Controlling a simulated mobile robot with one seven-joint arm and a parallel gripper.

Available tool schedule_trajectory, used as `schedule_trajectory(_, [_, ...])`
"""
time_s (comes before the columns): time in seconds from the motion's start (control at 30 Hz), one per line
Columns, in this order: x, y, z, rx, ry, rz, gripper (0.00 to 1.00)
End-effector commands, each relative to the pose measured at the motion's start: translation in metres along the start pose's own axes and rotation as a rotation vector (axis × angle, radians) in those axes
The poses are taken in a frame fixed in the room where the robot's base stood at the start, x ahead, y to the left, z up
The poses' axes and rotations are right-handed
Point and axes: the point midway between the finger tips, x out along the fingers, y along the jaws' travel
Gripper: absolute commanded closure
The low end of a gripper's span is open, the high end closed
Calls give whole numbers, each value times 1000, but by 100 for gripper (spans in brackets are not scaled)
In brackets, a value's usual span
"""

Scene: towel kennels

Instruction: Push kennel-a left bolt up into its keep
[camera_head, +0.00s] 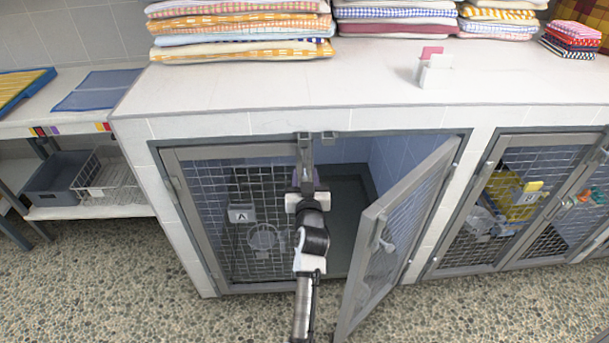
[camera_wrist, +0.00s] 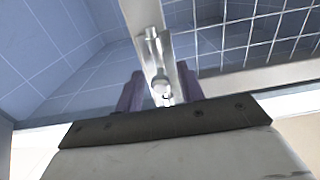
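Kennel-a's left door (camera_head: 225,225), a mesh door with an "A" tag, stands closed in its frame. Its bolt (camera_wrist: 152,50) is a metal rod with a round knob on the door's upright edge, seen close in the wrist view. Two small keeps sit side by side on the top frame; the left keep (camera_head: 304,135) is above that door edge. My gripper (camera_head: 306,172) is at the upper part of this edge. In the wrist view its purple fingers (camera_wrist: 160,92) stand apart on either side of the knob, with gaps showing. The arm hides the bolt's lower part in the head view.
Kennel-a's right door (camera_head: 390,245) stands swung open toward me, to the right of my arm. Kennel B's doors (camera_head: 487,205) are further right. Folded towels (camera_head: 240,30) and a small white holder (camera_head: 435,72) are on the counter (camera_head: 370,80). Baskets (camera_head: 60,180) are at left.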

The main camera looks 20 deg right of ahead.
Motion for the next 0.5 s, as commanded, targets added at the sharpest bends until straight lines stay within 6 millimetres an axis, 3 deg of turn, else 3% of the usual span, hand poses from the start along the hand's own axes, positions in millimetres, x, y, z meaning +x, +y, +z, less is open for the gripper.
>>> schedule_trajectory(0.07, [0, 0, 0, 0, 0, 0, 64])
schedule_trajectory(0.33, [0, 0, 0, 0, 0, 0, 100])
schedule_trajectory(0.5, [0, 0, 0, 0, 1, 0, 100])
